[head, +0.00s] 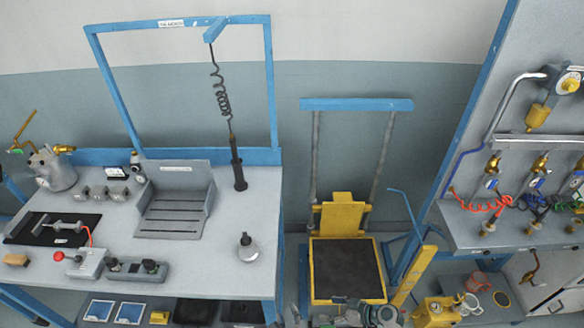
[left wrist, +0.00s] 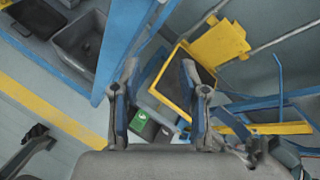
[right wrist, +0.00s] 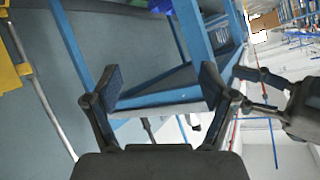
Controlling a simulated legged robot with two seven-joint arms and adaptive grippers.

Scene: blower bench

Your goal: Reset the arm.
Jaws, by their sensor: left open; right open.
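My left gripper (left wrist: 159,68) is open in the left wrist view, with its two blue-padded fingers apart and nothing between them. Behind it are a yellow-framed platform and blue bars. My right gripper (right wrist: 160,72) is open and empty in the right wrist view, its fingers spread in front of blue frame bars and a grey wall. Dark parts at the bottom middle of the head view are too cut off to tell the jaws apart. Neither gripper holds anything.
A workbench (head: 215,262) with a grey slotted fixture (head: 180,200) and a hanging tool (head: 237,165) stands on the left. A yellow cart (head: 345,270) stands in the middle. A panel bench (head: 455,232) with gauges and coloured hoses is on the right.

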